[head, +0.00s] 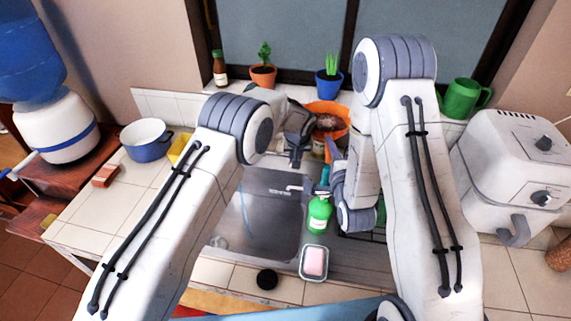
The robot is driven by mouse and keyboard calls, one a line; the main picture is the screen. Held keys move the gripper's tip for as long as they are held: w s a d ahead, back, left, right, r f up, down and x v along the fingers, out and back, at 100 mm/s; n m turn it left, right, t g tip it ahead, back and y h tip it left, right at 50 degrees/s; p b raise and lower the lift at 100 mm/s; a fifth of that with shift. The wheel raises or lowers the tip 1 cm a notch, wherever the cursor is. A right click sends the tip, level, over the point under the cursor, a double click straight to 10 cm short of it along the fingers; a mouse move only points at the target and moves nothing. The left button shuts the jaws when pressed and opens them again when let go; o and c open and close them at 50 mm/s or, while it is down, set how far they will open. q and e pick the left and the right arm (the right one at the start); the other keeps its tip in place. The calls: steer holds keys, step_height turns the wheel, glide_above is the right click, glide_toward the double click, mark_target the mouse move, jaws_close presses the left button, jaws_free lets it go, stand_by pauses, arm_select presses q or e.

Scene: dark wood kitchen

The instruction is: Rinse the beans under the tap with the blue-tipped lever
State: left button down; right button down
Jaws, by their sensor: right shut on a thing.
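An orange colander (341,112) with brown contents, which look like the beans, is at the back of the counter behind the sink. My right gripper (335,152) is at its near side and is shut on its rim, as far as I can make out. My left gripper (296,158) hangs over the back of the sink, left of the colander, its dark fingers pointing down. Its jaw opening is not clear. The metal sink (262,225) lies below. A thin blue line (245,210) shows over the basin; I cannot tell what it is.
A green soap bottle (319,216) and a soap dish (313,263) stand at the sink's right and front. A black round thing (267,278) lies in front.

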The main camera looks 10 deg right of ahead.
steer(key=shift+a, duration=0.1)
arm_select(q)
steer(key=c, duration=0.8)
jaws_free()
steer(key=shift+s, duration=0.1)
steer(key=shift+c, duration=0.2)
arm_select(e)
step_height(320, 180, up, 4)
steer(key=p, duration=0.4)
steer(key=shift+r, duration=0.15)
arm_select(q)
steer(key=v, duration=1.2)
